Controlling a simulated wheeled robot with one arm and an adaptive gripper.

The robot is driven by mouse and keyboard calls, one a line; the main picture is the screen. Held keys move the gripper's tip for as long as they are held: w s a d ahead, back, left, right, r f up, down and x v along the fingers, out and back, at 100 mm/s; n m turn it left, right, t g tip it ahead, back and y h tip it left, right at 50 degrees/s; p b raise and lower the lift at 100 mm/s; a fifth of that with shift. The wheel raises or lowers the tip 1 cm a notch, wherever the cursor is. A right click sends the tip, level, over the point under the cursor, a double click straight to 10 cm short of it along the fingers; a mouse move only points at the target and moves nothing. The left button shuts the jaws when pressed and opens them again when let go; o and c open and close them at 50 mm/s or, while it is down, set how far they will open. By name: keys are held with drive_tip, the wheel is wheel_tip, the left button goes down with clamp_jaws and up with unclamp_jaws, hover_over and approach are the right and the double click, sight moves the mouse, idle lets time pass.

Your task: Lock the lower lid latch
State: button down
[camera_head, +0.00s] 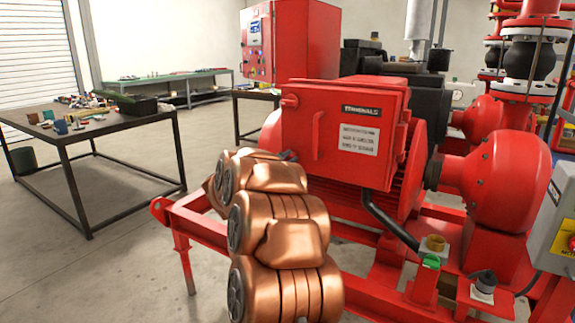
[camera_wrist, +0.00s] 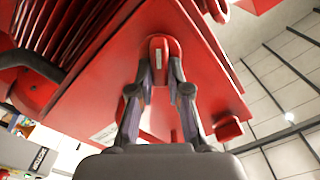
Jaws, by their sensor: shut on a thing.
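The red terminal box (camera_head: 345,125) stands on the motor, with its lid facing me. A red latch (camera_head: 289,101) sits at the upper left edge of the lid, and a red handle (camera_head: 318,136) is on the lid's left part. My gripper (camera_head: 290,155) is at the box's lower left edge, and my copper-coloured arm hides most of it. In the wrist view the fingers (camera_wrist: 158,70) are shut on a rounded red latch (camera_wrist: 158,48), which I take as the lower lid latch. Its exact turn is hard to tell. The head view hides it.
The skid frame (camera_head: 181,243) runs below. A cluttered table (camera_head: 130,118) stands at left, with open floor between.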

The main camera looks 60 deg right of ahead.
drive_tip(key=shift+s+f+m+b, duration=0.1)
drive_tip(key=shift+f+m+b, duration=0.1)
drive_tip(key=shift+m+b, duration=1.35)
drive_tip(key=shift+s+f+m+b, duration=0.1)
drive_tip(key=shift+f+m+b, duration=0.05)
drive_tip(key=shift+m+b, duration=1.4)
drive_tip(key=shift+f+m+b, duration=0.2)
drive_tip(key=shift+m+b, duration=1)
drive_tip(key=shift+m, duration=0.7)
drive_tip(key=c, duration=1.1)
unclamp_jaws()
drive_tip(key=shift+a, duration=0.1)
drive_tip(key=a, duration=1.1)
drive_tip(key=shift+s+a+r, duration=0.1)
drive_tip(key=shift+s+a, duration=0.15)
drive_tip(key=shift+a, duration=0.15)
